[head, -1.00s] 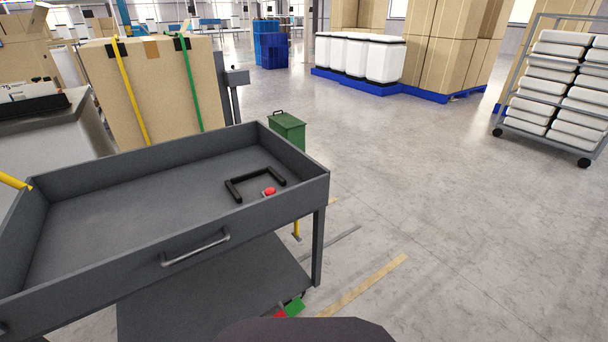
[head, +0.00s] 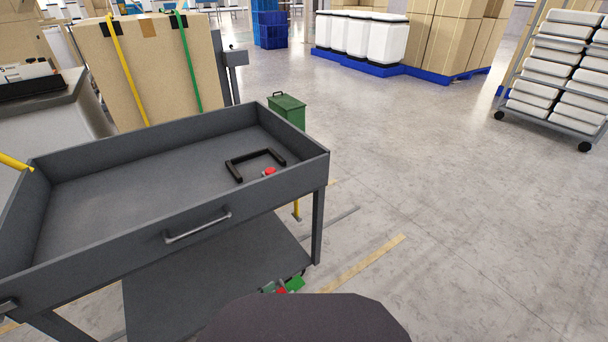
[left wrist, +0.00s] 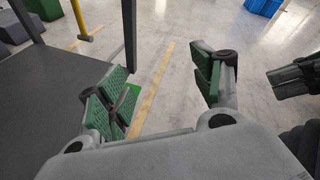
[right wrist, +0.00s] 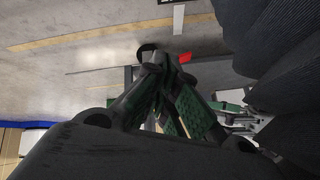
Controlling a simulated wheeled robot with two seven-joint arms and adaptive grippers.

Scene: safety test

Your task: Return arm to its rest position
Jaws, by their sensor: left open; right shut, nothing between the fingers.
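My left gripper (left wrist: 165,85) is open and empty in the left wrist view, its green-padded fingers wide apart above the floor. Part of a green-padded gripper also shows at the right edge of the left wrist view. My arms are mostly hidden in the head view.
A grey trolley (head: 150,230) stands close at the left. Open floor (head: 450,220) lies to the right, with a white-tray rack (head: 550,75) beyond.

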